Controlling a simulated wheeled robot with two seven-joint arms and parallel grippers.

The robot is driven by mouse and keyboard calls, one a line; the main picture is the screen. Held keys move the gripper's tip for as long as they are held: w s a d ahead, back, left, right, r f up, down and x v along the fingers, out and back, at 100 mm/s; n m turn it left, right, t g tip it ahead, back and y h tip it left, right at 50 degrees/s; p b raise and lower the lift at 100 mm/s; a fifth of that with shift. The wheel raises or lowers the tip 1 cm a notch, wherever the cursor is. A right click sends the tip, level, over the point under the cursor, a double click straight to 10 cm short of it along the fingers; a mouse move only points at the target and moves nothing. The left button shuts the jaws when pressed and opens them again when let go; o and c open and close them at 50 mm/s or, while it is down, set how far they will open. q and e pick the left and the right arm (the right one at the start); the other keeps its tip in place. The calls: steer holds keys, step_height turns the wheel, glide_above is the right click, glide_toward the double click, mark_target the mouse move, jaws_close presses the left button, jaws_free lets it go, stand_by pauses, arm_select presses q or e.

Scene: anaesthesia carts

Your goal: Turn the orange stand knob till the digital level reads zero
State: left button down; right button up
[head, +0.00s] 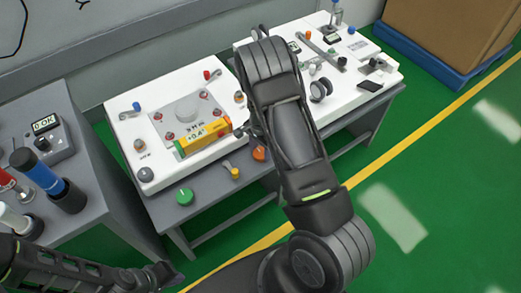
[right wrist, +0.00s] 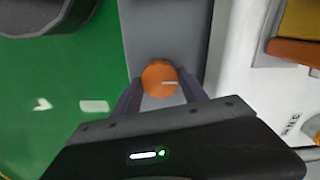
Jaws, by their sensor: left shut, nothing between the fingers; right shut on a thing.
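The orange stand knob (head: 259,153) is at the front edge of the white stand, partly behind my right arm. In the right wrist view the orange knob (right wrist: 159,75) sits between the fingertips, its pale mark pointing right. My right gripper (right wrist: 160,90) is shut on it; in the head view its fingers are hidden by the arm. The yellow digital level (head: 203,138) lies on the stand plate and its display appears to read +0.4°. My left gripper (head: 176,274) is shut and empty at the lower left, away from the stand.
A green knob (head: 184,196) and a yellow knob (head: 235,173) are left of the orange knob. A grey side table (head: 100,190) with blue and white handled tools is at left. A second white panel with small parts (head: 345,100) stands at right. Green floor is open in front.

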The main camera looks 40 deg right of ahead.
steer(key=shift+c, duration=0.8)
steer(key=shift+n, duration=0.5)
steer(key=n+b, duration=0.2)
steer(key=n, duration=0.2)
steer(key=shift+f+n, duration=0.1)
steer(key=shift+n, duration=0.2)
steer(key=n+b, duration=0.1)
steer(key=n, duration=0.2)
steer(key=shift+b, duration=0.4)
steer(key=shift+n+b, duration=0.4)
steer(key=shift+n, duration=1.2)
steer(key=o, duration=1.4)
